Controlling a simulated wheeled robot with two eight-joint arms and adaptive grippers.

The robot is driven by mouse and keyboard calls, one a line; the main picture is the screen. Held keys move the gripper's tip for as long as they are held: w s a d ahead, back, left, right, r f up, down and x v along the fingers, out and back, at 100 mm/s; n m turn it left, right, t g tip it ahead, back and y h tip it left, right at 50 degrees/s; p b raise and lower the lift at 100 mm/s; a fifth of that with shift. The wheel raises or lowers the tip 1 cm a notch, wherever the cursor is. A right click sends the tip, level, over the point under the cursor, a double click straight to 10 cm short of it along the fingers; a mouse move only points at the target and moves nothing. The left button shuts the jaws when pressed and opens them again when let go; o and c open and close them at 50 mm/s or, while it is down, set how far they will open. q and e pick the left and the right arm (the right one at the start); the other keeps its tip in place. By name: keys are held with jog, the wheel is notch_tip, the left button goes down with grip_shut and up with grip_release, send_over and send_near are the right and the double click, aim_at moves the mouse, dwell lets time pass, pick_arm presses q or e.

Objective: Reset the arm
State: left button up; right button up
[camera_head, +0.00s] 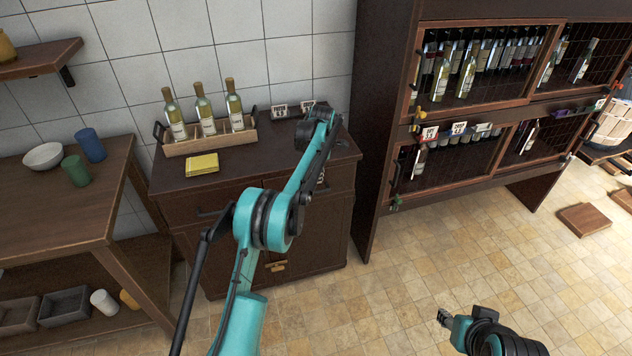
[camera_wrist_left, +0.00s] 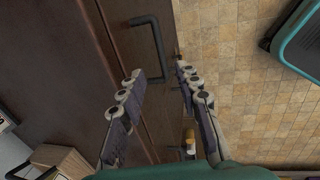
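My left arm reaches up from the bottom of the head view over the dark wooden cabinet (camera_head: 190,207). The left gripper shows in the left wrist view (camera_wrist_left: 161,73) with its two fingers spread apart and nothing between them. It is above the front edge of the cabinet, and a dark bar handle (camera_wrist_left: 148,45) shows beyond its fingertips. In the head view the left gripper is largely hidden by the arm. My right gripper (camera_head: 444,317) is low at the bottom right of the head view, over the tiled floor; its fingers are too small to judge.
A wooden crate (camera_head: 210,144) with three bottles and a yellow block (camera_head: 202,164) stand on the cabinet. A tall bottle rack (camera_head: 380,120) stands to the right. A table (camera_head: 65,200) with a bowl and two cups is at left. The floor (camera_head: 400,270) in front is clear.

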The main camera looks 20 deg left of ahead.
pick_arm(q)
jog(key=shift+s+d+r, duration=0.1)
jog(key=shift+s+r, duration=0.05)
jog(key=shift+r, duration=0.7)
jog(key=s+d+r+m+t, duration=0.1)
jog(key=s+d+r+m, duration=0.1)
jog(key=s+r+m, duration=0.55)
jog(key=s+d+r+m+t, duration=0.2)
jog(key=s+d+r+m, duration=0.15)
jog(key=s+r, duration=0.65)
jog(key=s+f+m, duration=0.3)
jog(key=s+m, duration=0.1)
jog(key=s, duration=0.4)
jog(key=s+d+f+m+t, duration=0.1)
jog(key=s+f+m, duration=0.2)
jog(key=s, duration=0.6)
jog(key=s+d+f+m+t+h, duration=0.1)
jog(key=s+f+m, duration=0.3)
jog(key=s, duration=0.5)
jog(key=m, duration=0.2)
jog(key=shift+s+m, duration=0.25)
jog(key=shift+m, duration=0.15)
